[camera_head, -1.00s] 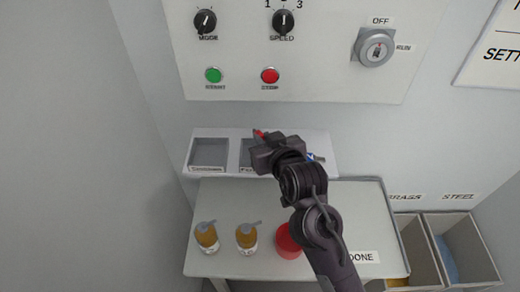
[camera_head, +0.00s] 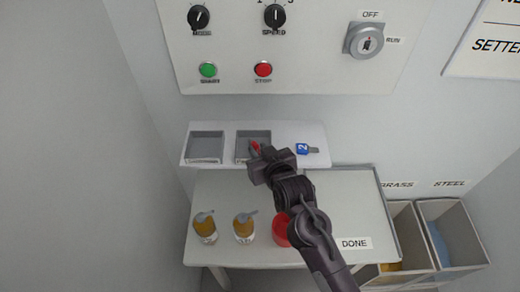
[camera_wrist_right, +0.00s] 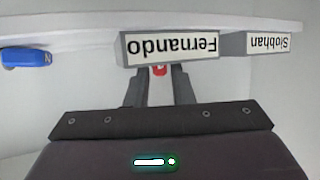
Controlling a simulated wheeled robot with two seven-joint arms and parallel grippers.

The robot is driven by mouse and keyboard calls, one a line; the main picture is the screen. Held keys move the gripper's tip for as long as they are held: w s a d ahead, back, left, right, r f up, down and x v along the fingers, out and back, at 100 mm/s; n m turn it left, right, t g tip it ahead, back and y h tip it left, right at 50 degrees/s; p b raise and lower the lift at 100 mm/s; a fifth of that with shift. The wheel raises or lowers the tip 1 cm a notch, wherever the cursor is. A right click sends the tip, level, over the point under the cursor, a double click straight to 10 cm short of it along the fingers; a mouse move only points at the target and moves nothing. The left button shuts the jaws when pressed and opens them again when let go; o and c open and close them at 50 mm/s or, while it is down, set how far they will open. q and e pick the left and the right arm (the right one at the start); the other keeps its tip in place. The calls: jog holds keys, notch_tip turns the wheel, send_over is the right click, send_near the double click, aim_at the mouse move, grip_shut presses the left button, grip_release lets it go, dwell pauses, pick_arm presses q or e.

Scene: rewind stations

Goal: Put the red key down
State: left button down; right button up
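The red key (camera_head: 254,147) shows just beyond the tips of my right gripper (camera_head: 262,160), at the second compartment of the white key shelf (camera_head: 318,131). In the right wrist view, a bit of the red key (camera_wrist_right: 160,70) shows between the right gripper's fingers (camera_wrist_right: 162,85), which look shut on it. The Fernando label (camera_wrist_right: 170,46) hides the key's far part there. I cannot tell whether the key touches the compartment floor. My left gripper is not in view.
The left compartment (camera_head: 206,146) looks empty. Below are two amber-filled jars (camera_head: 205,230) (camera_head: 244,230), a red round item (camera_head: 281,232), a DONE tray (camera_head: 378,205) and bins (camera_head: 447,235). The control panel (camera_head: 330,70) is above.

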jog(key=shift+o, duration=1.2)
jog(key=shift+r, duration=0.2)
jog(key=p+v, duration=0.4)
jog(key=v, duration=0.8)
